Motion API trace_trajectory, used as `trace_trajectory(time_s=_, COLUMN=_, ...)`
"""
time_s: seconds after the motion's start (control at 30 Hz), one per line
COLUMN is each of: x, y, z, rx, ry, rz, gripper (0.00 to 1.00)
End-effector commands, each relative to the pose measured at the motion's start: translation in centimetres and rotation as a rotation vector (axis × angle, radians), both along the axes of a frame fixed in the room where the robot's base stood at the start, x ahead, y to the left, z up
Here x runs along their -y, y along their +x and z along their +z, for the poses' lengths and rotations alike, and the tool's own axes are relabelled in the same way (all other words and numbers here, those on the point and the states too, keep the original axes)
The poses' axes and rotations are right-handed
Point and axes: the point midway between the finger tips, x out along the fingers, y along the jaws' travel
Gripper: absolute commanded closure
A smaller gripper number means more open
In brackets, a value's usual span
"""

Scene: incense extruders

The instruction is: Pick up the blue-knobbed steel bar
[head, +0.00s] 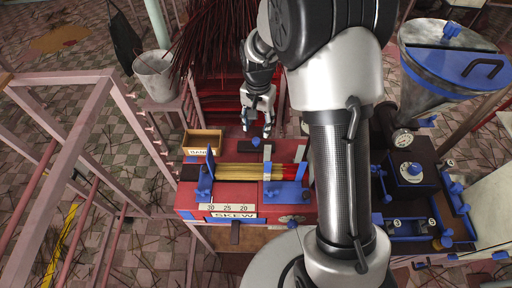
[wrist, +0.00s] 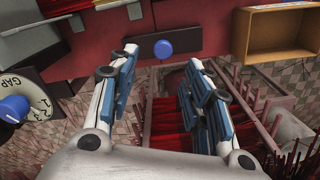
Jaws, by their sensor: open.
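The steel bar is a dark, short flat piece with a round blue knob on top. In the wrist view its blue knob (wrist: 163,48) shows between and just beyond my fingertips, with the dark bar on both sides of it. In the head view the knobbed bar (head: 255,142) lies on the red bench top, behind the bundle of sticks. My gripper (head: 257,130) hangs just behind the knob in the head view. In the wrist view my gripper (wrist: 160,68) has its two fingers spread apart with nothing between the pads. The exact height above the bar is unclear.
A wooden box (head: 203,142) stands left on the red bench; it also shows in the wrist view (wrist: 278,40). Blue-clamped yellow and red sticks (head: 240,176) lie in front. A GAP dial (wrist: 25,98) is at the wrist view's left. Dark red sticks (head: 215,45) stand behind.

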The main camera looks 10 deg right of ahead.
Motion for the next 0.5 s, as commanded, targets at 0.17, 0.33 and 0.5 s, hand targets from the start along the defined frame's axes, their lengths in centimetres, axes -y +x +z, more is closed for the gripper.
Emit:
trace_trajectory(time_s=0.17, x=0.0, y=0.0, z=-2.8, rx=-0.001, ry=0.0, rz=0.001, gripper=0.55)
trace_trajectory(time_s=0.33, x=-0.1, y=0.0, z=-3.6, rx=0.0, ry=0.0, rz=0.001, gripper=0.55)
trace_trajectory(time_s=0.5, x=-0.4, y=-0.2, z=-5.3, rx=-0.002, ry=0.0, rz=0.002, gripper=0.55)
